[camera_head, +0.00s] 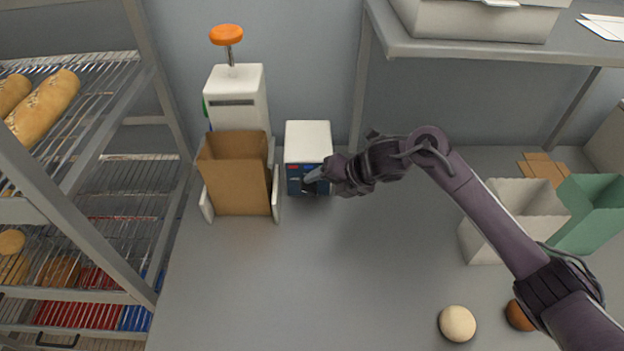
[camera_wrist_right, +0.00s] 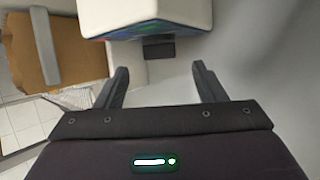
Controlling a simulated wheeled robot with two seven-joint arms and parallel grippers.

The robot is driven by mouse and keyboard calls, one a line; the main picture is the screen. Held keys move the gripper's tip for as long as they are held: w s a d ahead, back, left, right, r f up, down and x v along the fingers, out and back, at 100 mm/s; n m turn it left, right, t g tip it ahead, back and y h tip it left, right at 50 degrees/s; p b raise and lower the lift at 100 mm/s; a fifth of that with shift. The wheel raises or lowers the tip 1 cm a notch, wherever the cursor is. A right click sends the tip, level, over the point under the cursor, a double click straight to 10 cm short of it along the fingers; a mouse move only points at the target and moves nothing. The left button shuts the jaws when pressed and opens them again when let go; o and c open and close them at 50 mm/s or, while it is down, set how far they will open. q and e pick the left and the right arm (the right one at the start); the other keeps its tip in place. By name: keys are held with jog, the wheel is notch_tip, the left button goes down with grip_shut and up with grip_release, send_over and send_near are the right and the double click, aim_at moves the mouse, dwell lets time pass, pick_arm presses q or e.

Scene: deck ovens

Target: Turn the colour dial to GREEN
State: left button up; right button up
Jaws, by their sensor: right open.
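The dial box (camera_head: 307,140) is white with a dark blue front panel (camera_head: 293,183) that bears small coloured marks, red and blue among them. In the right wrist view the box (camera_wrist_right: 150,14) is at the top, and a dark dial knob (camera_wrist_right: 158,50) sticks out below its front edge. My right gripper (camera_head: 312,178) is at the panel and hides part of it in the head view. In the wrist view the right gripper (camera_wrist_right: 160,72) is open, its fingers apart on either side of the knob's line. Contact and the dial's setting cannot be told. My left gripper is not in view.
A brown paper bag (camera_head: 232,175) stands in a holder left of the box, before a white device with an orange knob (camera_head: 226,35). Bread racks (camera_head: 90,100) stand at left. White and green bags (camera_head: 590,215) are at right. The front middle counter (camera_head: 300,280) is clear.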

aim_at(310, 191)
jog(key=p+x, duration=0.1)
jog(key=x, duration=0.4)
jog(key=shift+s+a, duration=0.1)
jog(key=shift+a, duration=0.05)
jog(key=shift+a+f, duration=0.2)
jog(key=shift+f, duration=0.1)
jog(key=shift+w+f, duration=0.25)
jog(key=shift+w, duration=0.05)
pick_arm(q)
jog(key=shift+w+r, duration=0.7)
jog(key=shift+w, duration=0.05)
